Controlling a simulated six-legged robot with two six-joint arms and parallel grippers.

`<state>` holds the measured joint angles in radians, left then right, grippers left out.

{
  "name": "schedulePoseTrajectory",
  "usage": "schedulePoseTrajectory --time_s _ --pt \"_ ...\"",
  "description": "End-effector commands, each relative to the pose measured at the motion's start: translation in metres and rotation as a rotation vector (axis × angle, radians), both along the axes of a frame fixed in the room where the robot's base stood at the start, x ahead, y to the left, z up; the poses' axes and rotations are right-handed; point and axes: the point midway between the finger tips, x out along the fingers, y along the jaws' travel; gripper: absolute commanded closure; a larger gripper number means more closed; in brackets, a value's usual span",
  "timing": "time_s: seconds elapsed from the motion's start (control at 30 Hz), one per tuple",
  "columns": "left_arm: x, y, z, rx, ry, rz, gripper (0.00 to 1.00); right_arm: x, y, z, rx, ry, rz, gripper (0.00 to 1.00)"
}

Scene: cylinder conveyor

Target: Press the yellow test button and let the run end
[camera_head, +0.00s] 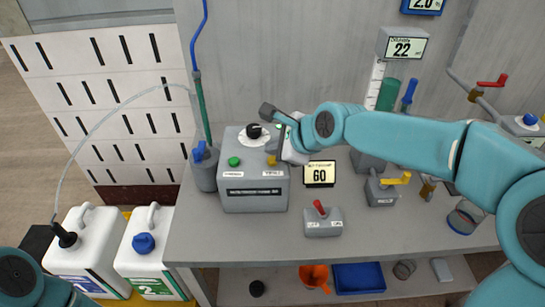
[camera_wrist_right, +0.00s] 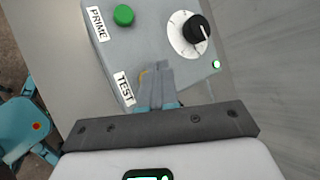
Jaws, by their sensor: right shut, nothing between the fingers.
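The grey control box (camera_head: 240,200) stands on the bench, with a green button, a black knob and the yellow test button (camera_head: 271,160) on its top. My right gripper (camera_head: 276,151) is over the box's right side, at the yellow button. In the right wrist view its shut, empty fingers (camera_wrist_right: 157,72) cover most of the yellow button (camera_wrist_right: 143,74) beside the TEST label (camera_wrist_right: 124,88). I cannot tell whether the fingertips touch or press it. My left arm's link shows at the lower left; its gripper is out of view.
The green button (camera_wrist_right: 124,15) and black knob (camera_wrist_right: 197,31) are close to my right fingers. A display (camera_head: 319,174) reading 60 stands right of the box. A grey block with a red lever (camera_head: 322,221) stands in front. White canisters (camera_head: 148,250) stand at lower left.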

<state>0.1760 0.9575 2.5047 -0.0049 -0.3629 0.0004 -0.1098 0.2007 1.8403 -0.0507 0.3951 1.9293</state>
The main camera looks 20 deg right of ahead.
Motion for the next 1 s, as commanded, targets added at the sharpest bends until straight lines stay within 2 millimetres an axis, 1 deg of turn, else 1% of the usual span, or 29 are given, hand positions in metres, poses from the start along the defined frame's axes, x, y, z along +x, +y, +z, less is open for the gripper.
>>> schedulePoseTrajectory --time_s 0.5,1.0 --pt "0.0 0.0 0.048 0.0 0.0 0.0 1.0 0.0 0.0 0.05 0.0 -0.001 -0.001 1.0" --pt "0.0 0.0 0.047 0.0 0.0 0.0 1.0 0.0 0.0 0.05 0.0 0.0 0.0 1.0"
